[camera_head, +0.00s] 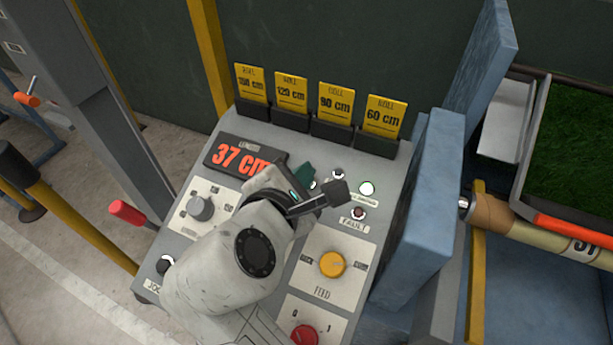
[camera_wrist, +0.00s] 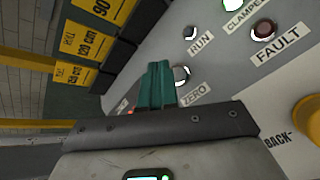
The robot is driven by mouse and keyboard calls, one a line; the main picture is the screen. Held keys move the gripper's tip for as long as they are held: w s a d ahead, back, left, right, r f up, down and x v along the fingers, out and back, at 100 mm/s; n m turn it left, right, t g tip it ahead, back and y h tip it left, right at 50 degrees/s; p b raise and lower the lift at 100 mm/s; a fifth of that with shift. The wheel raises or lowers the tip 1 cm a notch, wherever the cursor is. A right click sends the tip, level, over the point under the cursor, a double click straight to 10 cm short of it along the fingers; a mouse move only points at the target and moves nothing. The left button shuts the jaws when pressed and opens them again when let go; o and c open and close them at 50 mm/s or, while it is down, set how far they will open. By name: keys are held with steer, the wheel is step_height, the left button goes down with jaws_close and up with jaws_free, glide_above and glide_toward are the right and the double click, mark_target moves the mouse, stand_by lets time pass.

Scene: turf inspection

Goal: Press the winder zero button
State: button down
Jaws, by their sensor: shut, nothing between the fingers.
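The winder zero button (camera_wrist: 181,73) is a small, pale round button in a metal ring, with a ZERO label below it in the wrist view. My gripper (camera_wrist: 159,68) has teal fingers shut together with nothing between them. In the wrist view its tips appear just left of the button and partly cover its surroundings; whether they touch the panel I cannot tell. In the head view my gripper (camera_head: 304,173) is over the upper middle of the sloped grey console (camera_head: 412,150), and the button is mostly hidden behind it. The red display (camera_head: 240,158) reads 37 cm.
The lit green CLAMPED lamp (camera_head: 367,188), dark red FAULT lamp (camera_head: 358,213) and yellow FEED knob (camera_head: 332,264) are close by. Yellow roll cards (camera_head: 292,92) stand along the console's back edge. A blue upright panel (camera_head: 425,205) borders its right side.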

steer(key=shift+f, duration=0.1)
stand_by(0.7)
steer(key=shift+w+f+p, duration=0.1)
steer(key=shift+f+p, duration=0.2)
steer(key=shift+w+d+f, duration=0.15)
steer(key=shift+w+f, duration=0.05)
steer(key=shift+f, duration=0.3)
stand_by(1.0)
steer(key=shift+r, duration=0.1)
steer(key=shift+s+r+p, duration=0.3)
steer(key=shift+r+p, duration=0.5)
steer(key=shift+p, duration=0.55)
steer(key=r+p, duration=0.1)
steer(key=p, duration=0.1)
steer(key=s+r+p, duration=0.1)
steer(key=r+p, duration=0.2)
steer(key=p, duration=0.1)
steer(key=shift+s+a+r, duration=0.35)
steer(key=shift+a, duration=0.05)
